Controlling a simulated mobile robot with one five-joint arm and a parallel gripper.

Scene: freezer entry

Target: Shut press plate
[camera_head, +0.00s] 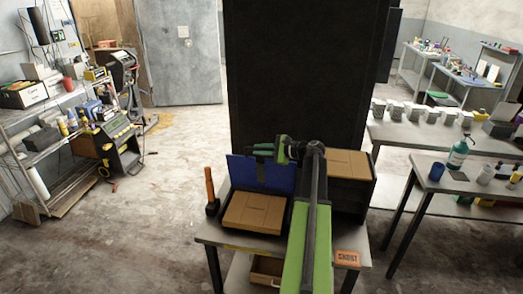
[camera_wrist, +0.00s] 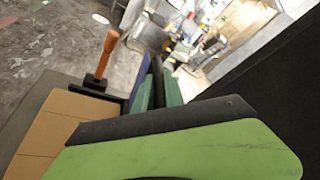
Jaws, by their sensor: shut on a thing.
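The blue press plate (camera_head: 262,174) stands raised, nearly upright, behind a brown cardboard block (camera_head: 254,211) on the table. My gripper (camera_head: 262,150) is at the plate's top edge, with its fingers closed on it. In the wrist view my gripper's green fingers (camera_wrist: 155,90) are close together, and a thin strip of the blue plate (camera_wrist: 138,92) shows beside them. The exact grip line is hidden by the fingers. An orange upright handle (camera_head: 209,185) on a black base stands left of the plate; it also shows in the wrist view (camera_wrist: 107,52).
A dark box with a brown top (camera_head: 346,163) stands right of my arm. A tall black panel (camera_head: 305,75) rises behind the table. An orange label block (camera_head: 347,258) lies at the table's front right. Open floor (camera_head: 150,210) lies to the left.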

